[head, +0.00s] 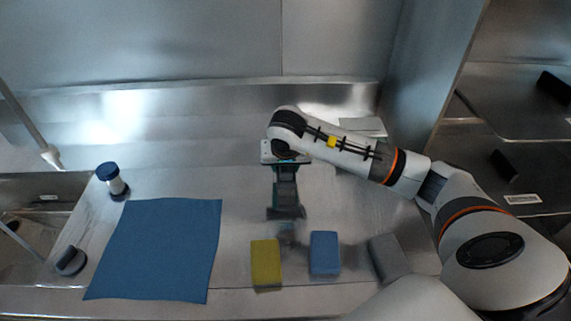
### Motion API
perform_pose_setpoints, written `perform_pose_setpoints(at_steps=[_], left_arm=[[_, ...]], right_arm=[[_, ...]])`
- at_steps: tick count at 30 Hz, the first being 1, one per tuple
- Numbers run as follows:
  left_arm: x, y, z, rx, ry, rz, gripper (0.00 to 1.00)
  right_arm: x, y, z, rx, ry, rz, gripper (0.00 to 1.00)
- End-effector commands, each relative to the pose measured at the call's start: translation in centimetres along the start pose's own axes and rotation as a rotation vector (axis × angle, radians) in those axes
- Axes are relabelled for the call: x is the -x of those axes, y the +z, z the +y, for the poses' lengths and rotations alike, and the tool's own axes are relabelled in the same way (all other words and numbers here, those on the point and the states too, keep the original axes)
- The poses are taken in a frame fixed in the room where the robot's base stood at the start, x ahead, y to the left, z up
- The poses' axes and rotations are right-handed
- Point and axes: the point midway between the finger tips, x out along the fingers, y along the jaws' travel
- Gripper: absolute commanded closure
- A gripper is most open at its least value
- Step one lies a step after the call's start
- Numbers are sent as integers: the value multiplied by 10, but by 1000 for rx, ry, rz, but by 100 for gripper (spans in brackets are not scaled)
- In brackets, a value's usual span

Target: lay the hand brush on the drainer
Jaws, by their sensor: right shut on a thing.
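My right gripper (287,212) points down over the steel counter, right of the blue mat, and is shut. A small dark bluish thing (287,233) shows at its fingertips. I take it for the hand brush, but it is mostly hidden and blurred, and I cannot tell whether it touches the counter. No part is labelled as the drainer; the bare steel beside the sink (93,206) and the flat blue mat (158,248) both lie at the left. My left gripper is not in view.
A yellow sponge (265,263), a blue sponge (325,253) and a grey block (389,258) lie in front of the gripper. A blue-capped jar (116,185) and a dark rounded thing (70,261) stand near the sink. The blue mat is empty.

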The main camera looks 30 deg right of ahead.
Motion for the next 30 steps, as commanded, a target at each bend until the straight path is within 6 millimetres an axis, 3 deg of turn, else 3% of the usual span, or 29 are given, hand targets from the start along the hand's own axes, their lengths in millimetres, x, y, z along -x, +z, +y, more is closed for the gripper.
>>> perform_pose_setpoints(at_steps=[1,4,16,30], left_arm=[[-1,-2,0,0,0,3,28],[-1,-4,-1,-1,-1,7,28],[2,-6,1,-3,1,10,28],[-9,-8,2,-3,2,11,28]], right_arm=[[-1,0,0,0,0,0,52],[0,0,0,0,0,0,35],[6,2,0,0,1,-1,35],[98,2,0,0,2,-4,35]])
